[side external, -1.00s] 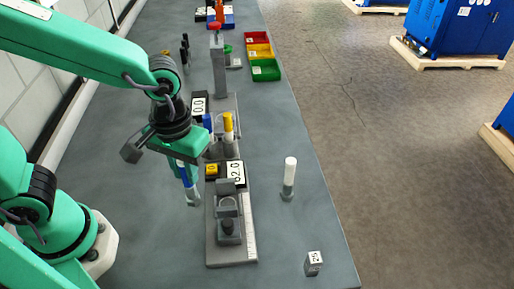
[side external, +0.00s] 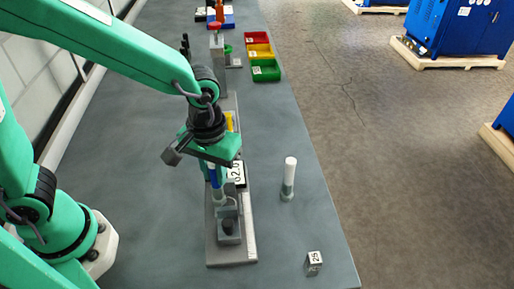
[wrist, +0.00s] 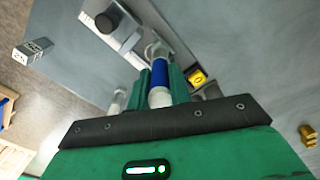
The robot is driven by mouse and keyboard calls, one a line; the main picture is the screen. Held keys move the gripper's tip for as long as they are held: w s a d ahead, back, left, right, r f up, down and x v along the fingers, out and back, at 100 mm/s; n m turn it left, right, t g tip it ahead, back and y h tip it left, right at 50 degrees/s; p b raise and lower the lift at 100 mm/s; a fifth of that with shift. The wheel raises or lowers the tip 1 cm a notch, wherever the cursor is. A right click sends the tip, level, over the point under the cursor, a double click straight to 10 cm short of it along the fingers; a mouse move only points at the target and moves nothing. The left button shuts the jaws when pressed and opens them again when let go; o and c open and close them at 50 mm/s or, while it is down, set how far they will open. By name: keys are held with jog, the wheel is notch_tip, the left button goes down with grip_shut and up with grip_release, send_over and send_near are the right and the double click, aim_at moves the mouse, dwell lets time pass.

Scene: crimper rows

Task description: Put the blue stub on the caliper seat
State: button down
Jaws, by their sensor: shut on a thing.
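The blue stub (side external: 213,178) is a slim upright cylinder with a blue band, a white end and a grey lower end. My gripper (side external: 212,170) is shut on it; the wrist view shows the blue band (wrist: 160,74) between the green fingers. The grey caliper (side external: 229,240) lies on a long plate at the bench's near part. Its seat (wrist: 155,50) shows as a pale ring just beyond the stub in the wrist view. The stub's lower end is at or just above the seat; I cannot tell whether they touch. The stub partly hides the seat.
A white-topped stub (side external: 289,175) stands to the right of the caliper. A small numbered block (side external: 313,263) sits near the front right edge. A display block (side external: 238,172) and a yellow-topped stub (side external: 229,120) are behind. Coloured bins (side external: 263,70) stand farther back.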

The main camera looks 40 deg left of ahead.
jog(key=shift+w+d+f, duration=0.5)
jog(key=shift+w+f, duration=0.3)
jog(key=shift+w, duration=0.05)
jog(key=shift+f, duration=0.15)
jog(key=c, duration=1.3)
grip_release()
notch_tip(320, 180, up, 12)
jog(key=shift+r, duration=0.15)
